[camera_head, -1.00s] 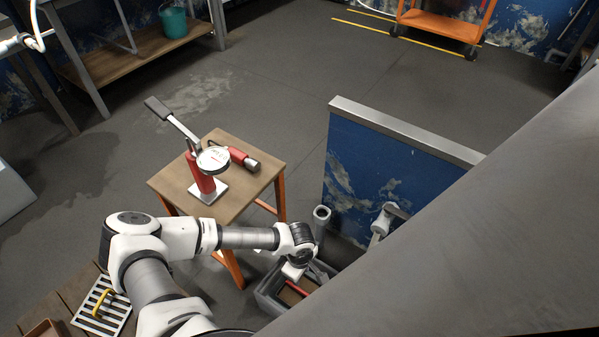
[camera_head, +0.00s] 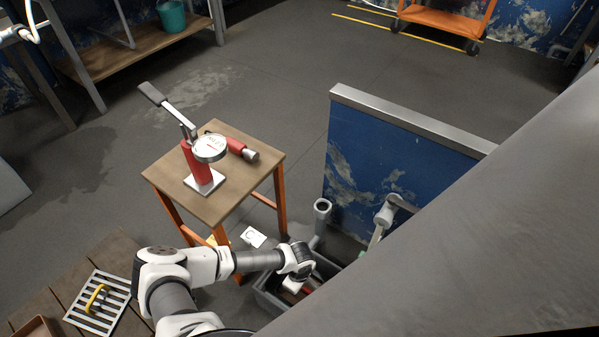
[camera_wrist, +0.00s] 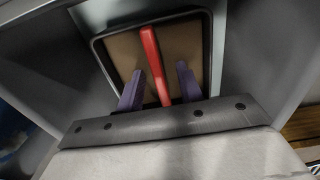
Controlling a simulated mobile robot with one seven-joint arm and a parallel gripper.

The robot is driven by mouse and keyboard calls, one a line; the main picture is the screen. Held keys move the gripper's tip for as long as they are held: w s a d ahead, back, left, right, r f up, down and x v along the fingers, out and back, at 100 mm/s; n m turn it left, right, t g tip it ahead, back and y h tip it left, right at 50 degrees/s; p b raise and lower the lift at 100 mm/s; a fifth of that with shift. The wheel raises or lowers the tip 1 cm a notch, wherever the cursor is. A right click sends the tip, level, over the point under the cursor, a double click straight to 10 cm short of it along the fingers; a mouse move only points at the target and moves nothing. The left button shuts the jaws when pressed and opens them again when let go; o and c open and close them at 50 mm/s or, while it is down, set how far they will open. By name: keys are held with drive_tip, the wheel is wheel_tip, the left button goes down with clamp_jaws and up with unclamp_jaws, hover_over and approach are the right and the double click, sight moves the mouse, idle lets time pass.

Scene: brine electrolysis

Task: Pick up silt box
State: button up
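The silt box is seen from above in the wrist view, with a dark rim, a brown inside (camera_wrist: 120,50) and a red bar handle (camera_wrist: 150,52) across its middle. My gripper (camera_wrist: 160,68) has two purple fingers, spread apart on either side of the red handle, with visible gaps. In the head view my gripper (camera_head: 291,287) points down into a grey trough (camera_head: 268,304). Only a bit of red (camera_head: 310,286) shows there; my wrist hides most of the box.
Grey trough walls (camera_wrist: 250,50) surround the box closely. A pipe (camera_head: 321,212) and a blue panel (camera_head: 365,160) stand behind the trough. A wooden stool (camera_head: 225,204) bears a red pump with a gauge. A slatted grate (camera_head: 98,301) with a yellow handle lies at lower left.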

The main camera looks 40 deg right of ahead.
drive_tip(key=shift+f, duration=0.3)
clamp_jaws()
drive_tip(key=shift+r, duration=0.1)
